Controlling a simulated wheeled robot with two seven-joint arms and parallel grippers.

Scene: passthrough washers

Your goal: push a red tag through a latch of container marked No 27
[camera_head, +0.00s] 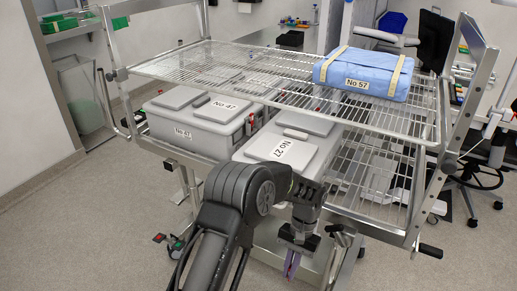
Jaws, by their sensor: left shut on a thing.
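The grey container marked No 27 (258,146) sits on the lower rack of the steel cart, lid on, its label facing up on the lid. My left arm reaches in front of it and hides its near side, so I cannot make out the latch there. My left gripper (292,253) points down in front of the container, below its lid level. It is shut on a thin purple and reddish strip, the tag (291,265), which hangs downward. The tag is apart from the container in this view. My right gripper is not in view.
A grey container marked No 47 (197,121) stands to the left on the same rack. A wire shelf (215,63) hangs above, with a blue wrapped pack marked No 57 (362,74) on it. Cart handles stick out at the lower right.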

